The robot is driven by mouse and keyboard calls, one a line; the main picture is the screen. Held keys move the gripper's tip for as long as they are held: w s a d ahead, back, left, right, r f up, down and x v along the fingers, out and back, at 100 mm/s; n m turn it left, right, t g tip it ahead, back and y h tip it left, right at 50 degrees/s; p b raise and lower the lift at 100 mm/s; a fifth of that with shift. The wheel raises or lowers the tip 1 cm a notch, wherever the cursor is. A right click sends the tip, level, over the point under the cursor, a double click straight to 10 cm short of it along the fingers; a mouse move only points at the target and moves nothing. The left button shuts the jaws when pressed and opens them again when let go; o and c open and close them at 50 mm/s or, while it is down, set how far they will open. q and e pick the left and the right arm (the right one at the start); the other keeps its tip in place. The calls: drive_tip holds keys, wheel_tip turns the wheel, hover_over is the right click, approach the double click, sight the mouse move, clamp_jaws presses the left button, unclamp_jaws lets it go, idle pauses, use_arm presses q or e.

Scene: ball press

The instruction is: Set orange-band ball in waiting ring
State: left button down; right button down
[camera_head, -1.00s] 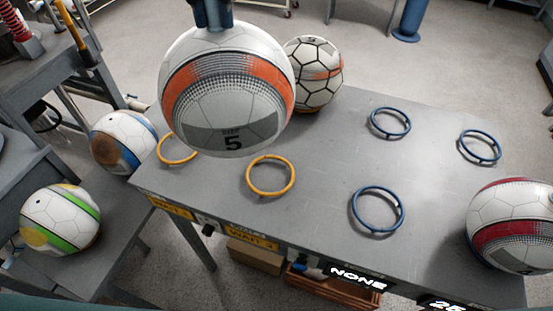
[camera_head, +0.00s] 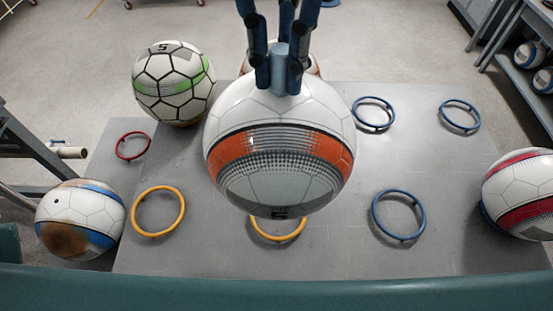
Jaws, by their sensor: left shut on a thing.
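My left gripper (camera_head: 279,75) comes down from the top of the view with its blue fingers shut on the grey knob of the orange-band ball (camera_head: 280,160). The ball is white with an orange band and a grey dotted patch. It hangs over the table, in front of the right yellow ring (camera_head: 280,239), hiding that ring's far part. I cannot tell its exact height. The left yellow ring (camera_head: 183,211) is empty and fully visible. My right gripper is not in view.
The grey table (camera_head: 340,255) also bears blue rings (camera_head: 425,215) at right and a red ring (camera_head: 119,147) at left. A green-marked ball (camera_head: 172,85) stands back left, a blue-brown ball (camera_head: 80,220) left, a red-band ball (camera_head: 525,195) right. Another ball is mostly hidden behind the held one.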

use_arm(q)
wheel_tip(320, 180, down, 15)
drive_tip(key=p, duration=0.3)
drive_tip(key=shift+f, duration=0.5)
drive_tip(key=c, duration=1.6)
unclamp_jaws()
drive_tip(key=shift+r, duration=0.1)
